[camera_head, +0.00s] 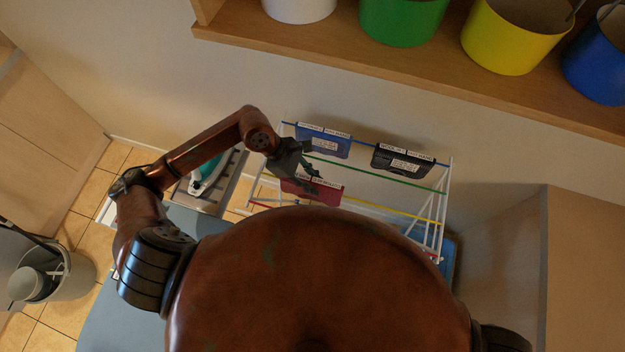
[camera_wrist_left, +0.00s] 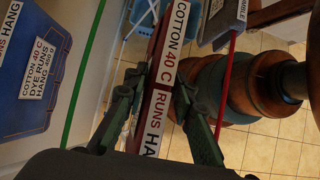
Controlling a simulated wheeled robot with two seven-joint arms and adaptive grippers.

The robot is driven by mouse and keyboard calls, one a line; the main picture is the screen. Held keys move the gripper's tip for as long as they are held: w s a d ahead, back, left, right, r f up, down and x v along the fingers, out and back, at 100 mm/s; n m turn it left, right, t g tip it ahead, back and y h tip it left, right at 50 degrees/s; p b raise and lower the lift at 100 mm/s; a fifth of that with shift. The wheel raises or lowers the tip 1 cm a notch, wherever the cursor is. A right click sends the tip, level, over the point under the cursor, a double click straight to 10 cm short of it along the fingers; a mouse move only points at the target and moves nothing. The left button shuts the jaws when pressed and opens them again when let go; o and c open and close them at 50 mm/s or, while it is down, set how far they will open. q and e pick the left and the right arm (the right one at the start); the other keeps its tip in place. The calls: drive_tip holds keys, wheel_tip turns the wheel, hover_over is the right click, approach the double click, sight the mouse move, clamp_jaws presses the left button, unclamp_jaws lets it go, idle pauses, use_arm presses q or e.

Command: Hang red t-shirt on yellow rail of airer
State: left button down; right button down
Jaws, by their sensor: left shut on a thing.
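My left gripper (camera_head: 312,181) is shut on the red t-shirt (camera_head: 326,194), a flat folded piece with a white care label along its top fold. In the left wrist view the gripper (camera_wrist_left: 154,92) pinches that labelled fold of the red t-shirt (camera_wrist_left: 166,58). The airer (camera_head: 443,200) has blue, green, yellow and red rails. The yellow rail (camera_head: 392,215) emerges right of the red t-shirt, which is in line with it. I cannot tell whether the shirt touches the rail. My right gripper is not in view.
A blue garment (camera_head: 325,146) and a black garment (camera_head: 398,163) hang on the blue rail. The green rail (camera_head: 370,175) runs bare in front. A shelf (camera_head: 420,70) with coloured buckets overhangs behind. An iron (camera_head: 208,172) stands left; a grey bucket (camera_head: 75,275) is at far left.

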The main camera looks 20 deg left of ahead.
sight(297, 174)
use_arm(q)
drive_tip(key=shift+f+b, duration=1.95)
drive_tip(key=shift+f, duration=0.35)
drive_tip(key=c, duration=1.5)
unclamp_jaws()
drive_tip(key=shift+c, duration=0.2)
drive_tip(key=v, duration=1.2)
